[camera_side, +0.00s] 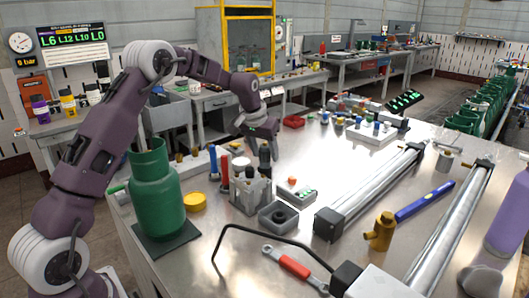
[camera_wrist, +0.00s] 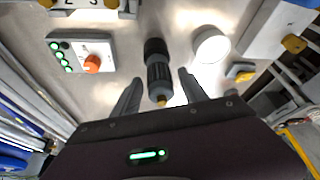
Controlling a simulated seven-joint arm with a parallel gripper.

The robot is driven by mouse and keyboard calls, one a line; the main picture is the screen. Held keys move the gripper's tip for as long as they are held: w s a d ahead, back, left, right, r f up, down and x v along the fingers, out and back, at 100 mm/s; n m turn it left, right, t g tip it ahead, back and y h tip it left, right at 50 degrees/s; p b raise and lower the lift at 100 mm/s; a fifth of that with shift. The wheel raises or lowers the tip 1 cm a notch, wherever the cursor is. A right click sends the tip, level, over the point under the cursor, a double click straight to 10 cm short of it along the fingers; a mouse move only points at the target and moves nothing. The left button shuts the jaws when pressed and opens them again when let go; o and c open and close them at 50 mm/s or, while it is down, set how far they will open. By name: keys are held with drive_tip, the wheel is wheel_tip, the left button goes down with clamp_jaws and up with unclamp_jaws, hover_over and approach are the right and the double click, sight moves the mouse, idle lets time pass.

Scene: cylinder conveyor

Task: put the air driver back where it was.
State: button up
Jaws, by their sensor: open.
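In the wrist view a dark, ribbed cylindrical tool with a brass-coloured tip, which looks like the air driver (camera_wrist: 157,72), lies in line with the gap between my fingers. My gripper (camera_wrist: 158,92) is open, with one finger on each side of the tool and visible space between. In the side view my gripper (camera_side: 265,152) points down, low over the table behind a grey tool holder (camera_side: 251,192). The holder carries several upright pieces. I cannot clearly separate the driver from my fingers in the side view.
A green gas cylinder (camera_side: 157,195) stands on a dark mat at left. A bent black rod, red-handled wrench (camera_side: 293,264) and long silver actuator (camera_side: 375,190) lie further front and right.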

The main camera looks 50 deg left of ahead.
drive_tip(key=s+d+r, duration=0.4)
drive_tip(key=s+r, duration=0.1)
drive_tip(key=r, duration=0.3)
drive_tip(key=s+d+r, duration=0.3)
drive_tip(key=s+r, duration=0.3)
drive_tip(key=r, duration=0.2)
drive_tip(key=s+d+r+m, duration=0.2)
drive_tip(key=s+d, duration=0.5)
drive_tip(key=s, duration=0.7)
drive_tip(key=s+d+f, duration=0.2)
drive_tip(key=s+f, duration=0.1)
drive_tip(key=s, duration=0.5)
drive_tip(key=s+d+f+m+t+h, duration=0.1)
drive_tip(key=s+d+f, duration=0.1)
drive_tip(key=s, duration=0.5)
drive_tip(key=shift+s+d+f+m, duration=0.3)
drive_tip(key=shift+s+d+f, duration=0.1)
drive_tip(key=shift+f, duration=0.45)
drive_tip(key=shift+a, duration=0.1)
